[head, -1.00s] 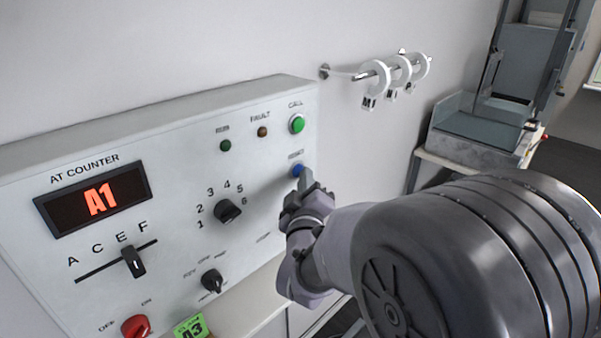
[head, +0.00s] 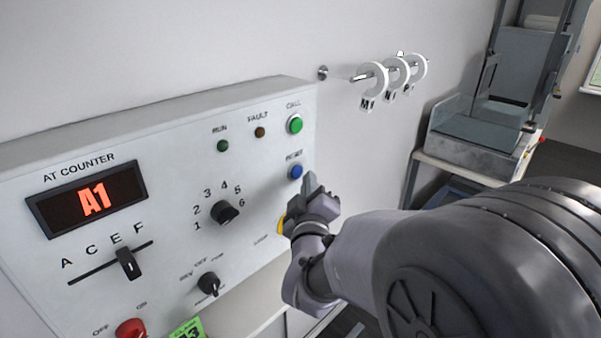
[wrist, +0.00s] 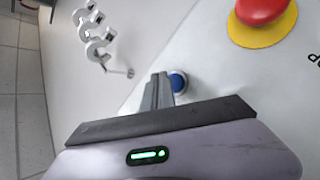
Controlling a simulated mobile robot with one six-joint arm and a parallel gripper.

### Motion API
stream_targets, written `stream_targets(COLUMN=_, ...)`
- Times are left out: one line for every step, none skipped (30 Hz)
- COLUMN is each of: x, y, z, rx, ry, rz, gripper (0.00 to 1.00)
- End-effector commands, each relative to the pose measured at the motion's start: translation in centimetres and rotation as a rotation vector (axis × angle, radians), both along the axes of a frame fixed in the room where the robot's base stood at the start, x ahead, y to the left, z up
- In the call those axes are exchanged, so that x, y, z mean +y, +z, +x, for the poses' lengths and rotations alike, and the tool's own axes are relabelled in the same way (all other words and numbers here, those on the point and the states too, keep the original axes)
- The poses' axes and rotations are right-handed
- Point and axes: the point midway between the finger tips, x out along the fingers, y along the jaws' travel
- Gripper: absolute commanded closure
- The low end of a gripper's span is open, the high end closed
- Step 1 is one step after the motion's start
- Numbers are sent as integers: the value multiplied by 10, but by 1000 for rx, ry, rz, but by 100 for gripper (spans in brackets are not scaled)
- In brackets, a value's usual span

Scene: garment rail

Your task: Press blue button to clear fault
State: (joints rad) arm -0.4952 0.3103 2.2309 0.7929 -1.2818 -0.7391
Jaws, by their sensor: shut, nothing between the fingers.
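The blue button (head: 295,172), labelled RESET, sits on the right side of the grey control panel (head: 120,135). The fault lamp (head: 260,132) above it looks dull brown and unlit. My gripper (head: 311,184) is shut and empty, its fingertips just to the lower right of the blue button in the head view, with a small gap showing. In the wrist view the shut fingers (wrist: 158,90) point toward the panel beside the blue button (wrist: 178,82), partly overlapping its edge. Whether they touch it cannot be told.
A red stop button on a yellow base (wrist: 262,12) is near the gripper in the wrist view. A green CALL button (head: 295,124) is above the blue one. White rings (head: 372,80) hang on a wall rail.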

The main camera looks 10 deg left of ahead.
Motion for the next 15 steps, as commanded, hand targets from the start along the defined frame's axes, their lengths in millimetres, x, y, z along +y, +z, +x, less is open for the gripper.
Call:
stream_targets(x=-2, y=0, z=-1, rx=-1, ry=-1, rz=0, gripper=100)
stream_targets(x=-3, y=0, z=-2, rx=-1, ry=-1, rz=0, gripper=100)
stream_targets(x=-6, y=-1, z=-5, rx=-1, ry=-1, rz=0, gripper=100)
stream_targets(x=-9, y=-2, z=-7, rx=-1, ry=-1, rz=0, gripper=100)
stream_targets(x=-11, y=-1, z=-8, rx=-1, ry=-1, rz=0, gripper=100)
stream_targets(x=-15, y=-2, z=-11, rx=-1, ry=-1, rz=0, gripper=100)
stream_targets(x=-17, y=-2, z=-13, rx=0, ry=-1, rz=0, gripper=100)
stream_targets(x=-19, y=-2, z=-15, rx=-1, ry=-1, rz=0, gripper=100)
stream_targets(x=-23, y=-1, z=-17, rx=-2, ry=-1, rz=0, gripper=100)
stream_targets(x=-25, y=-2, z=-19, rx=-1, ry=-1, rz=0, gripper=100)
stream_targets(x=-27, y=-1, z=-21, rx=-1, ry=-1, rz=0, gripper=100)
stream_targets(x=-30, y=-1, z=-23, rx=-1, ry=-1, rz=1, gripper=100)
stream_targets(x=-33, y=-1, z=-25, rx=-1, ry=-1, rz=1, gripper=100)
stream_targets(x=-35, y=-2, z=-27, rx=-1, ry=-1, rz=0, gripper=100)
stream_targets(x=-37, y=-1, z=-28, rx=-1, ry=-1, rz=1, gripper=100)
